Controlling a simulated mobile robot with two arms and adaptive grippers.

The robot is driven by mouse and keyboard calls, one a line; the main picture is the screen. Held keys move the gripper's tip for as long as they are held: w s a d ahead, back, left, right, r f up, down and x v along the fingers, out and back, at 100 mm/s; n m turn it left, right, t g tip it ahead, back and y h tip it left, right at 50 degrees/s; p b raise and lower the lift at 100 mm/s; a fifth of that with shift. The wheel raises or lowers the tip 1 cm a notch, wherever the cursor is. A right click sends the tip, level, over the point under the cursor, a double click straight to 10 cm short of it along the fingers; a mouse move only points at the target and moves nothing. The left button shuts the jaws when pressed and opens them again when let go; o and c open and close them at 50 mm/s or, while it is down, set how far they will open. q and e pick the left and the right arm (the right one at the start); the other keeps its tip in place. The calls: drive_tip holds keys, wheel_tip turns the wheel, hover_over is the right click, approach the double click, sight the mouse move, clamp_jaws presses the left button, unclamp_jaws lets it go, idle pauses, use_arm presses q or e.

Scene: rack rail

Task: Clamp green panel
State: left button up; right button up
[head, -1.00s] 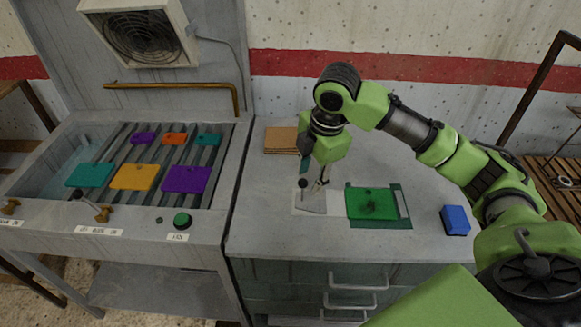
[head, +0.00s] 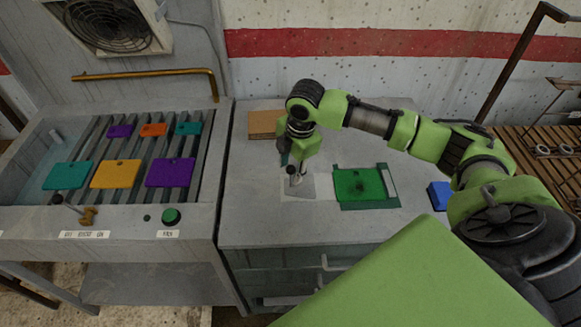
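The green panel (head: 360,184) lies flat on the grey worktop, on a darker green mat with a pale strip along its right side. To its left, a small grey metal piece (head: 304,189) rests on a pale patch. My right gripper (head: 294,176) points down at this grey piece, left of the green panel and apart from it. The fingertips are small and partly hidden against the grey piece, so I cannot tell whether they are open or shut on it. My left gripper is out of view.
A slatted rack (head: 98,195) on the left carries several coloured panels. A green button (head: 171,216) is on its front. A brown stack (head: 264,123) stands behind my gripper, and a blue block (head: 439,195) lies right of the panel. The front worktop is clear.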

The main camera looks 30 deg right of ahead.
drive_tip(key=shift+f, duration=0.5)
drive_tip(key=shift+w, duration=0.1)
clamp_jaws()
drive_tip(key=shift+d, duration=0.1)
drive_tip(key=s+d+p, duration=0.1)
drive_tip(key=d, duration=0.1)
drive_tip(key=s+d+p, duration=0.1)
drive_tip(key=d, duration=0.1)
drive_tip(key=s+d+p, duration=0.1)
drive_tip(key=s+d, duration=0.1)
drive_tip(key=shift+p, duration=0.35)
drive_tip(key=shift+d, duration=0.15)
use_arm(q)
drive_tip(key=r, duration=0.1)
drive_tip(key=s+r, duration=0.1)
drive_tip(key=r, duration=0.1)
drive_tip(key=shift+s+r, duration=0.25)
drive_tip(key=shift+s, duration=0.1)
use_arm(e)
drive_tip(key=shift+w+f, duration=0.1)
